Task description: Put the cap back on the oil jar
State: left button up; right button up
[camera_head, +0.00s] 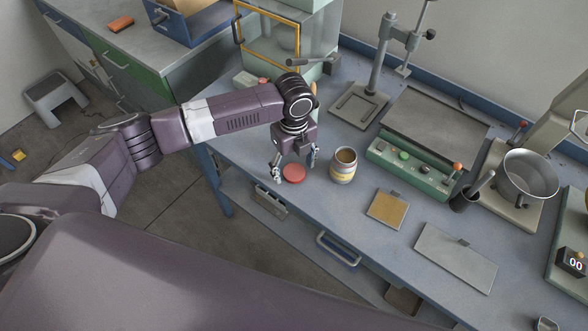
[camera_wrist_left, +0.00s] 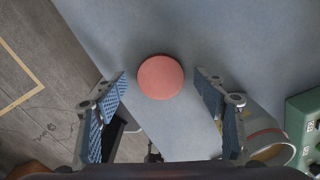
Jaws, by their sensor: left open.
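The oil jar (camera_head: 343,166) stands upright and open on the blue bench, with a yellowish label band. Its rim also shows at the right of the left wrist view (camera_wrist_left: 272,149), partly behind the finger. The round red cap (camera_head: 293,176) lies flat on the bench to the left of the jar, near the front edge. In the left wrist view the cap (camera_wrist_left: 160,77) is centred beyond the two fingertips. My left gripper (camera_head: 295,168) is open and empty, just above the cap, pointing down. My right gripper is not in view.
A green control box (camera_head: 413,165) with a plate stands behind the jar. A tan square pad (camera_head: 387,209) and a grey plate (camera_head: 456,257) lie to the right. A metal pot (camera_head: 527,175) is farther right. The bench's front edge is close to the cap.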

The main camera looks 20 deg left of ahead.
aim_at(294, 172)
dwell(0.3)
pick_arm(q)
jog(key=c, duration=0.8)
notch_tip(294, 172, up, 20)
jog(key=shift+f+b, duration=0.1)
jog(key=shift+b, duration=1.1)
